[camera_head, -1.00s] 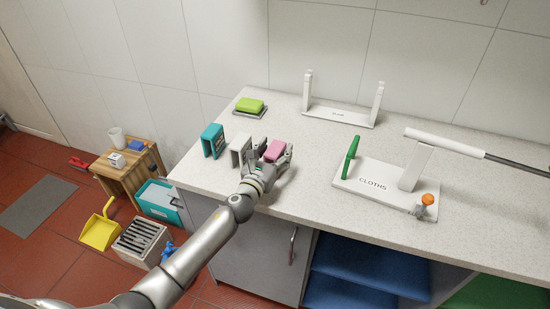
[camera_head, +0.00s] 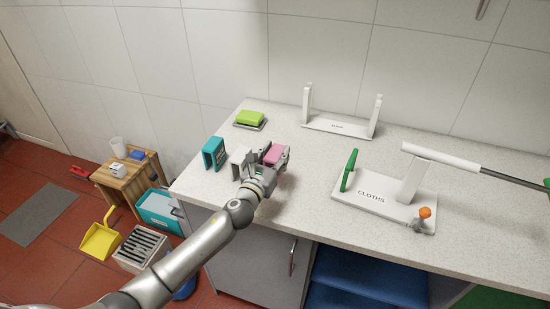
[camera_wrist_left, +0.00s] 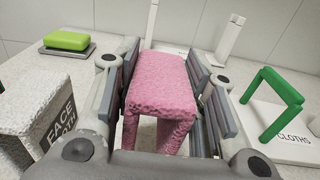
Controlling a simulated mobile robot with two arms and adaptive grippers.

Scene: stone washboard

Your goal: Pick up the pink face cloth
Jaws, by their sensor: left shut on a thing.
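The pink face cloth (camera_head: 273,154) is at the left part of the counter, draped in an upside-down U shape. In the left wrist view the cloth (camera_wrist_left: 165,93) stands between the two fingers, its top and front leg visible. My left gripper (camera_head: 268,163) is shut on it, one finger on each side. Whether the cloth's lower edge touches the counter is hidden. A white cloth labelled FACE CLOTH (camera_wrist_left: 38,105) stands just left of the gripper; it also shows in the head view (camera_head: 240,157). My right gripper is not in view.
A teal cloth (camera_head: 213,154) and a green block on a grey tray (camera_head: 250,119) are to the left. A white CLOTHS stand (camera_head: 350,197) with a green piece, and a white bar (camera_head: 440,157), are to the right. A white rack (camera_head: 335,127) is behind. The middle counter is clear.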

